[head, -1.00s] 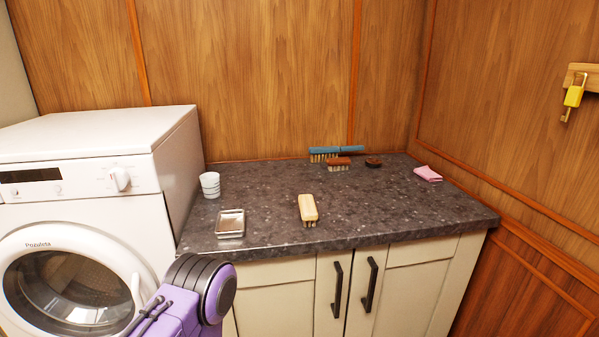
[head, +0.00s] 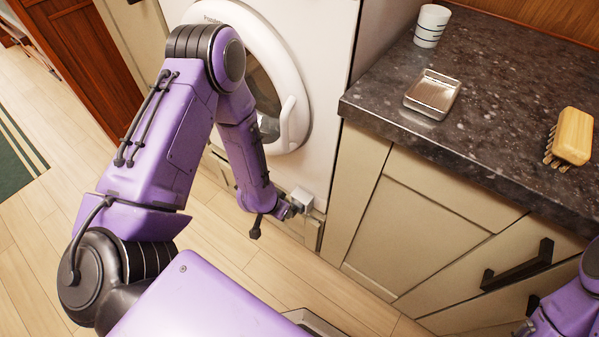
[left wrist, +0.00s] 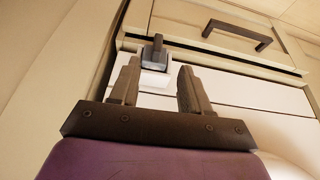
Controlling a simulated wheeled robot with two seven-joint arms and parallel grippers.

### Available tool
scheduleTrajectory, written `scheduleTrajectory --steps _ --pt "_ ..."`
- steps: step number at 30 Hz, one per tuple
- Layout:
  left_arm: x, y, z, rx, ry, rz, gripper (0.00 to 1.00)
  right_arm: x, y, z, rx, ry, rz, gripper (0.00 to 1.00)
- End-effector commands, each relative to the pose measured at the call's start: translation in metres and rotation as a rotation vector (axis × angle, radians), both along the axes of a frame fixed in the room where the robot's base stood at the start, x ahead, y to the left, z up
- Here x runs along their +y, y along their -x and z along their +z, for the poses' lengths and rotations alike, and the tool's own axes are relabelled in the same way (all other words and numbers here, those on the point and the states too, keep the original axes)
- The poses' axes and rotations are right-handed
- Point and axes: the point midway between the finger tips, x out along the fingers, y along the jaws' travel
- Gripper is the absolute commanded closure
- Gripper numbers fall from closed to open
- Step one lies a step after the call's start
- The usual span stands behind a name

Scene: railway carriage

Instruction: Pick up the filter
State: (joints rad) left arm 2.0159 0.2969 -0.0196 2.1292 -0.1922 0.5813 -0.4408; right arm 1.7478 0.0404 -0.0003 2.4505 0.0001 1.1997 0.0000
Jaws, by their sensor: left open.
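What looks like the filter is a small pale block at the washing machine's lower right corner (head: 303,197). In the left wrist view it shows as a grey cap with a raised grip on a white base (left wrist: 154,52). My left gripper (head: 289,211) is low in front of the machine, close to this part. In the left wrist view the open fingers (left wrist: 159,68) point at it, with the cap just beyond and between the fingertips. Nothing is between the jaws, and I cannot tell whether they touch it. My right gripper is out of view.
The washing machine (head: 340,60) stands beside a beige cabinet (head: 440,190) with black handles (head: 517,264). On its dark worktop (head: 480,130) are a white cup (head: 431,26), a metal dish (head: 433,93) and a brush (head: 572,136). Wooden floor (head: 215,265) lies below.

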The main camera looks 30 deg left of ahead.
Motion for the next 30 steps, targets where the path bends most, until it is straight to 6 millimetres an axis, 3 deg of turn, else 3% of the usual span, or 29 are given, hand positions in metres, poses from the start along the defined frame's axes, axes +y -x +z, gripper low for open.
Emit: scheduleTrajectory --steps 1,18,27,30 --pt "0.003 -0.008 -0.01 -0.005 -0.003 -0.026 0.53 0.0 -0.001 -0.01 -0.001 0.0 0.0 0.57" --pt "-0.008 -0.046 -0.089 -0.001 -0.005 -0.041 0.53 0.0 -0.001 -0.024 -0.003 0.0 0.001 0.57" --pt "-0.009 -0.049 -0.095 -0.001 -0.004 -0.042 0.53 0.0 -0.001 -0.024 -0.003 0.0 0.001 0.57" --pt "-0.009 -0.049 -0.095 -0.001 -0.004 -0.042 0.86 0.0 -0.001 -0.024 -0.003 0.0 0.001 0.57"
